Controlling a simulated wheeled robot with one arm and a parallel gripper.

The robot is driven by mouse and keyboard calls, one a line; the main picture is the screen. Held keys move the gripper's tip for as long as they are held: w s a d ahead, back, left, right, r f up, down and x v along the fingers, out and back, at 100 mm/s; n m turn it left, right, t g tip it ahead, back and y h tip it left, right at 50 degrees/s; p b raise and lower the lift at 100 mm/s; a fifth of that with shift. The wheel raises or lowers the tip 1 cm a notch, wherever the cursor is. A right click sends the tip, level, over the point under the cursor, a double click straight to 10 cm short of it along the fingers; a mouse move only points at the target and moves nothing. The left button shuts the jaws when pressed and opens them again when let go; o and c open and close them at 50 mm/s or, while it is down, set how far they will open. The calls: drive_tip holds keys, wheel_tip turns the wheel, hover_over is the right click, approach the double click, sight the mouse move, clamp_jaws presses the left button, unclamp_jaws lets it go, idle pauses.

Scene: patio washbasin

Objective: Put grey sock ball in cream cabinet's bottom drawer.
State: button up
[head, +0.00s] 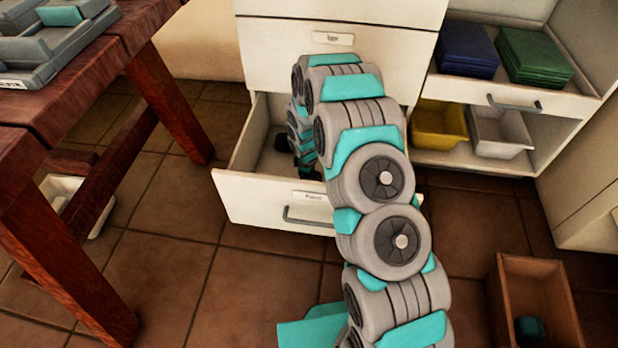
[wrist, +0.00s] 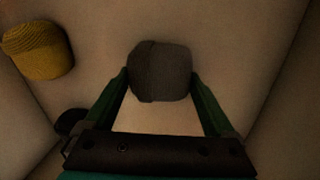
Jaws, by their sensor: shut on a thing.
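The grey sock ball (wrist: 165,72) sits between the two green fingers of my gripper (wrist: 158,80) in the wrist view, and the fingers are shut on it. Pale drawer walls and floor surround it; I cannot tell whether the ball touches the floor. In the head view the cream cabinet (head: 285,55) has its bottom drawer (head: 258,203) pulled open. My arm arches over and reaches down into this drawer. The fingers and the ball are hidden there behind my arm and the drawer front.
A mustard knitted ball (wrist: 40,50) and a dark object (wrist: 70,122) lie at left in the wrist view. A wooden table (head: 165,85) stands left. Shelves at right hold a yellow bin (head: 437,124) and a white bin (head: 498,132). An open wooden box (head: 503,300) is at lower right.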

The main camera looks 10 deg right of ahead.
drive_tip(key=o, duration=1)
drive_tip(key=shift+o, duration=0.2)
drive_tip(key=s+d+r+m, duration=0.1)
drive_tip(key=s+r, duration=0.3)
drive_tip(key=r, duration=0.7)
drive_tip(key=s+r+m, duration=0.2)
drive_tip(key=s+r, duration=0.2)
drive_tip(key=r, duration=0.7)
drive_tip(key=s+d+r+m+g, duration=0.1)
drive_tip(key=s+r+m, duration=0.2)
drive_tip(key=s, duration=0.8)
drive_tip(key=s+d+r+m+g, duration=0.1)
drive_tip(key=s+r+m, duration=0.2)
drive_tip(key=s+r, duration=0.4)
drive_tip(key=s+d+r+m+g, duration=0.1)
drive_tip(key=s+r+m, duration=0.3)
drive_tip(key=s, duration=1.3)
drive_tip(key=shift+s+r+y+p, duration=0.2)
drive_tip(key=shift+r+y+p, duration=0.1)
drive_tip(key=shift+r, duration=0.5)
